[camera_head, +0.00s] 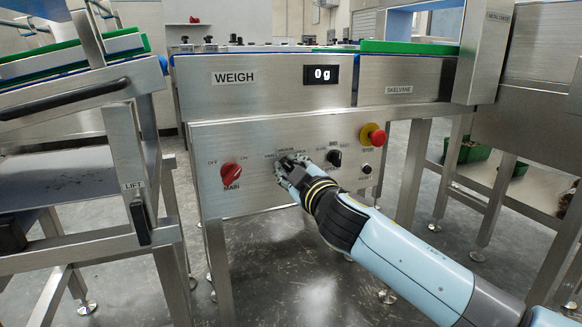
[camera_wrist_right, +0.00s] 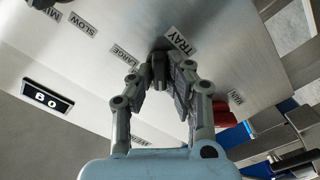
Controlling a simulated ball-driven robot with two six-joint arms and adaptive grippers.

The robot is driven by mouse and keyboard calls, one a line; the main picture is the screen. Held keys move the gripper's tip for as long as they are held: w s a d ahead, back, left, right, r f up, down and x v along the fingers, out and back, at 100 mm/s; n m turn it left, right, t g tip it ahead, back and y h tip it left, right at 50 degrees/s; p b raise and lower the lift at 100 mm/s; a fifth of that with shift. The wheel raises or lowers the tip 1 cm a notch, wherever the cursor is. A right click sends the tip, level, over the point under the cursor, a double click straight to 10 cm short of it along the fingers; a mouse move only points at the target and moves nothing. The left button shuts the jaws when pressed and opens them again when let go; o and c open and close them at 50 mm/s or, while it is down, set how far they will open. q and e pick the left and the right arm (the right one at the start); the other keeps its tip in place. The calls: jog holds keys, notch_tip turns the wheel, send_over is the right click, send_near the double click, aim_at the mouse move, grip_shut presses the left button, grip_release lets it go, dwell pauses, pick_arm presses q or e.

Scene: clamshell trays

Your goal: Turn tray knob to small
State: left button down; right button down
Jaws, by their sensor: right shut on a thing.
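My right gripper (camera_head: 287,164) reaches the front panel (camera_head: 215,143) of the weigh station from the lower right. In the right wrist view its fingers (camera_wrist_right: 161,82) are shut around the dark tray knob (camera_wrist_right: 158,69), next to the TRAY label (camera_wrist_right: 179,40). A LARGE label (camera_wrist_right: 125,55) sits on the other side of the knob. The gripper hides most of the knob, and I cannot tell which setting it points to. In the head view the fingers cover the knob. My left gripper is not in view.
The red MAIN switch (camera_head: 232,174) is left of my gripper. A LIFT frame (camera_head: 129,165) stands at left.

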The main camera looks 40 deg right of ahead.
jog(key=c, duration=1.3)
grip_release()
jog(key=v, duration=1.2)
jog(key=shift+a, duration=0.1)
jog(key=shift+w, duration=0.1)
